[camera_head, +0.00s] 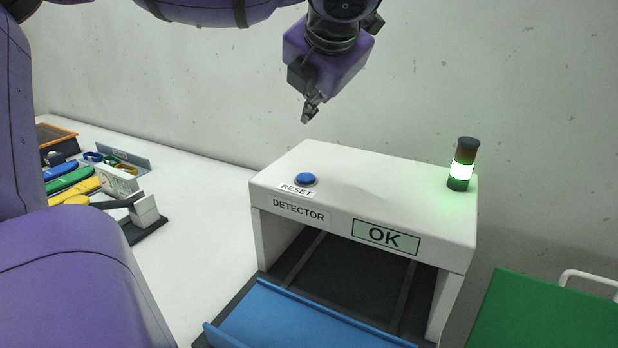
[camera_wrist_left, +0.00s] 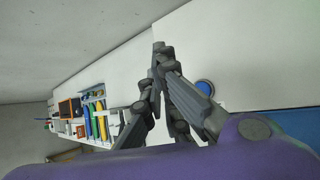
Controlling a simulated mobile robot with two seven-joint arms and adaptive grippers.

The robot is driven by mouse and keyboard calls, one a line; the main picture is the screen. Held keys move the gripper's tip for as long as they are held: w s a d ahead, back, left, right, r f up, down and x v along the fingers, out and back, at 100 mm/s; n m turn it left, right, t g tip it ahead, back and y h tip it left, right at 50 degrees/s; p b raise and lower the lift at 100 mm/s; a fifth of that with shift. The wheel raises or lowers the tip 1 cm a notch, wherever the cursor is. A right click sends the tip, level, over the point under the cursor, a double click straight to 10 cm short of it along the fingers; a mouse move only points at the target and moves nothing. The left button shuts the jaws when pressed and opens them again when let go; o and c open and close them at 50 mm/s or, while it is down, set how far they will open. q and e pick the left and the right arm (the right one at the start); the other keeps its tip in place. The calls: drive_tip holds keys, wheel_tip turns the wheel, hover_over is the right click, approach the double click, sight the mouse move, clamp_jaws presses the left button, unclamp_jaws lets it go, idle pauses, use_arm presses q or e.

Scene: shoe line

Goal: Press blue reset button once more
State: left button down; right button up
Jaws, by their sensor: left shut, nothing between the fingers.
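The blue reset button (camera_head: 306,179) sits on the top left of the white detector housing (camera_head: 370,180), behind a RESET label (camera_head: 296,190). The button also shows in the left wrist view (camera_wrist_left: 205,88), just beyond a finger. My left gripper (camera_head: 309,112) is shut and empty, held in the air above the back left of the detector top, apart from the button. Its fingertips meet in the left wrist view (camera_wrist_left: 160,50). My right gripper is not in view.
The detector's front display (camera_head: 386,237) reads OK. A signal tower (camera_head: 462,164) glows white-green at the right. A blue tray (camera_head: 300,318) lies at the tunnel mouth. A green surface (camera_head: 545,315) is at the right. Coloured tools (camera_head: 72,180) lie on the white table at the left.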

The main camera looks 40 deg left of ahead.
use_arm(q)
drive_tip(key=b, duration=0.4)
hover_over(315, 179)
drive_tip(key=f, duration=0.6)
drive_tip(key=shift+w+a+f, duration=0.15)
drive_tip(key=shift+w+a, duration=0.1)
drive_tip(key=shift+w, duration=0.1)
drive_tip(key=shift+f, duration=1.3)
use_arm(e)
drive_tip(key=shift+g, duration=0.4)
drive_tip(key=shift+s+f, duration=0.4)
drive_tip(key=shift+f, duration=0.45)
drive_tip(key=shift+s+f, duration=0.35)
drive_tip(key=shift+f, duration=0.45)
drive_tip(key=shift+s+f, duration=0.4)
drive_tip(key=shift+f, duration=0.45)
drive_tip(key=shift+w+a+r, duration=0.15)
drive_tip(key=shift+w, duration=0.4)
